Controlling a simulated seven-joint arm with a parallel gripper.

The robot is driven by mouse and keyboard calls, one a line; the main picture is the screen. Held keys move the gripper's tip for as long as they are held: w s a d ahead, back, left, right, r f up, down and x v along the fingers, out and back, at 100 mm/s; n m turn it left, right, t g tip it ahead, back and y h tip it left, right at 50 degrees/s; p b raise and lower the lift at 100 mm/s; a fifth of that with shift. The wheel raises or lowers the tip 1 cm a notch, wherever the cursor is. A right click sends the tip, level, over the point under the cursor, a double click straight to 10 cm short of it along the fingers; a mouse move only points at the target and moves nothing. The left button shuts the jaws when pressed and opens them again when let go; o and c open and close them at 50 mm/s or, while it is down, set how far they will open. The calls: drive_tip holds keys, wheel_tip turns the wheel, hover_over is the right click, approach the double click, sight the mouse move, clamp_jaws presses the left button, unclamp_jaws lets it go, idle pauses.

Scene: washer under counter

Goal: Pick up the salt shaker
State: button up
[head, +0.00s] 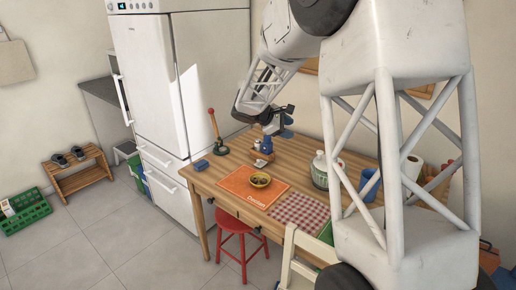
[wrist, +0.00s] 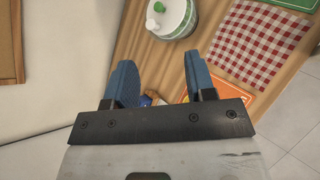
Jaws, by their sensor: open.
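My gripper (head: 286,127) is open above the back of the wooden table, near the fridge. Its two blue fingers are spread in the wrist view (wrist: 161,80), with nothing held between them. In the wrist view, a small item (wrist: 148,99) shows partly between the fingers, low by the palm and mostly hidden. I cannot tell for sure which item is the salt shaker.
The white fridge (head: 160,70) stands at left. A red stool (head: 240,226) is in front.

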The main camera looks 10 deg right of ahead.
drive_tip(key=w+a+f+n+t+h, duration=0.25)
drive_tip(key=w+f, duration=0.35)
drive_tip(key=w, duration=0.3)
drive_tip(key=w+a+f+n+t+h, duration=0.1)
drive_tip(key=w+a+f+n, duration=0.2)
drive_tip(key=w+f, duration=0.35)
drive_tip(key=n+t, duration=0.5)
drive_tip(key=n, duration=0.2)
approach(256, 144)
drive_tip(key=shift+w+d+f+m, duration=0.25)
drive_tip(key=shift+w+d+f, duration=0.2)
drive_tip(key=shift+w+d, duration=0.35)
drive_tip(key=shift+w+a, duration=0.1)
drive_tip(key=shift+x, duration=1.35)
drive_tip(key=shift+x, duration=2.55)
drive_tip(key=shift+r, duration=0.15)
